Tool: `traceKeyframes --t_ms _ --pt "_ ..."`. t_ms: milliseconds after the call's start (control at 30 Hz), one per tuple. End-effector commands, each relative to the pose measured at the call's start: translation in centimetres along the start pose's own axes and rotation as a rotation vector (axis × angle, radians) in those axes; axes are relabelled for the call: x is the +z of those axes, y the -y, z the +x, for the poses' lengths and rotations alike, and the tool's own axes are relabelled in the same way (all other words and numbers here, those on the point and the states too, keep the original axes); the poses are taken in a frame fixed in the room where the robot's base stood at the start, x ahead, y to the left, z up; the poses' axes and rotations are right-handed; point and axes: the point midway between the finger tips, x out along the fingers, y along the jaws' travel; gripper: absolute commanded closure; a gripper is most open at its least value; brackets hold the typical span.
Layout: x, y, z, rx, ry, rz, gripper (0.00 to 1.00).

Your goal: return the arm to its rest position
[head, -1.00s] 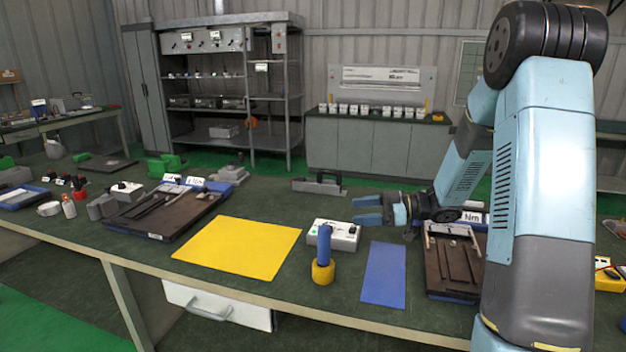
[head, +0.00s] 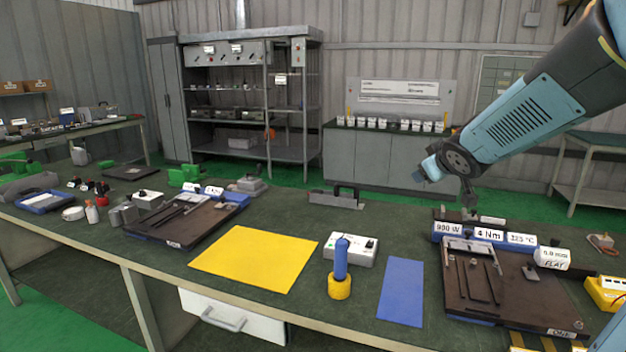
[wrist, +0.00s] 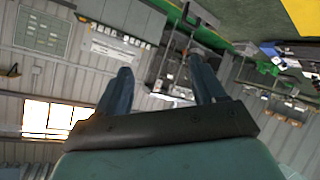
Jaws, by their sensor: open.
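My light blue and dark arm (head: 525,112) reaches in from the upper right of the head view, raised clear above the bench. Its wrist end stands over the back of the right-hand board, and the gripper there is small and foreshortened. In the wrist view my gripper (wrist: 158,65) has its two blue fingers spread apart with nothing between them. It faces the shelves and wall, which appear strongly tilted.
The workbench holds a yellow mat (head: 255,258), a blue mat (head: 401,291), a blue tool in a yellow holder (head: 340,270), a white switch box (head: 352,249), a left board (head: 170,226) and a right board (head: 515,295). The air left of my arm is clear.

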Motion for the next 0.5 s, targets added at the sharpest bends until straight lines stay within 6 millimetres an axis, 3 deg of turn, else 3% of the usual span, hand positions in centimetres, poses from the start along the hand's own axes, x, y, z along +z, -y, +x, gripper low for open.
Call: traceKeyframes --t_ms 33,267,500 --pt "0.4 -0.1 -1.7 0.022 0.033 0.033 0.31" --pt "4.1 0.9 -8.6 0.051 0.221 0.202 0.31" --pt "8.2 4.9 -15.9 -0.036 0.405 0.375 0.31"
